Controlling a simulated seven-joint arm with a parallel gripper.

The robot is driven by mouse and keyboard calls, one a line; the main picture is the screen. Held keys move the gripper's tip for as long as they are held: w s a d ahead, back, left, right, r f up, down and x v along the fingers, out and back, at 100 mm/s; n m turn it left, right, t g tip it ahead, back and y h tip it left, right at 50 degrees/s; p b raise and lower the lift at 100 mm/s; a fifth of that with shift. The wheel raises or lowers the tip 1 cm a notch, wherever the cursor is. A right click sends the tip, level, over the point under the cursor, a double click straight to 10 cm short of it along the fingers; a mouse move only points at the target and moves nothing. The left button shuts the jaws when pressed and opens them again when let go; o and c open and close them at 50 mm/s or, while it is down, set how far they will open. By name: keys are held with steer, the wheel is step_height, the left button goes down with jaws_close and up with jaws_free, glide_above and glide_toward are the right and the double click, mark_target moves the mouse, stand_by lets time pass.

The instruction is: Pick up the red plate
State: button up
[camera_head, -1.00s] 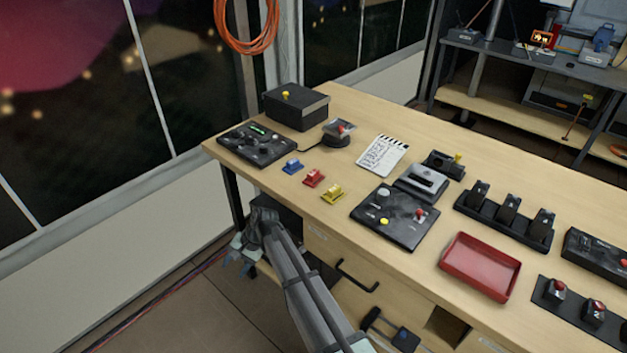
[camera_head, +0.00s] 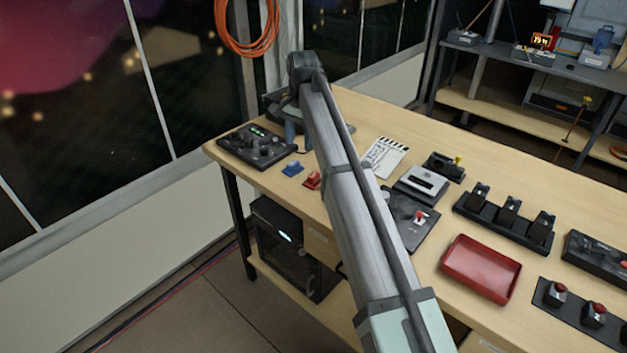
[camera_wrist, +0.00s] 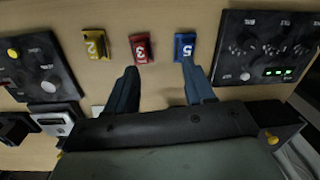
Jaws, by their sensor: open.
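The red plate (camera_head: 312,180), a small block-like piece, lies on the wooden bench top (camera_head: 350,110) beside the arm. In the wrist view the red plate (camera_wrist: 140,47) carries a 3 and lies just beyond the left fingertip. A blue plate (camera_wrist: 184,46) marked 5 lies to its right, beyond the right fingertip, and a yellow plate (camera_wrist: 95,44) marked 2 to its left. My gripper (camera_wrist: 159,66) is open and empty above the bench, its fingers pointing toward the row. In the head view my arm hides the yellow plate and most of the gripper.
A black control panel with knobs (camera_head: 256,147) stands left of the plates. Another panel with buttons (camera_wrist: 42,66) shows at the wrist view's left.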

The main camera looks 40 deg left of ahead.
steer(key=w+d+r, duration=0.2)
glide_above(314, 174)
steer(key=shift+m+h, duration=0.3)
steer(key=shift+m, duration=0.1)
steer(key=f, duration=0.8)
steer(key=shift+s+a+f, duration=0.1)
steer(key=shift+a+f, duration=0.2)
steer(key=shift+f, duration=0.1)
steer(key=shift+d+f, duration=0.2)
steer(key=shift+f, duration=1.15)
steer(key=shift+d+f, duration=0.15)
steer(key=shift+f, duration=1.2)
jaws_close()
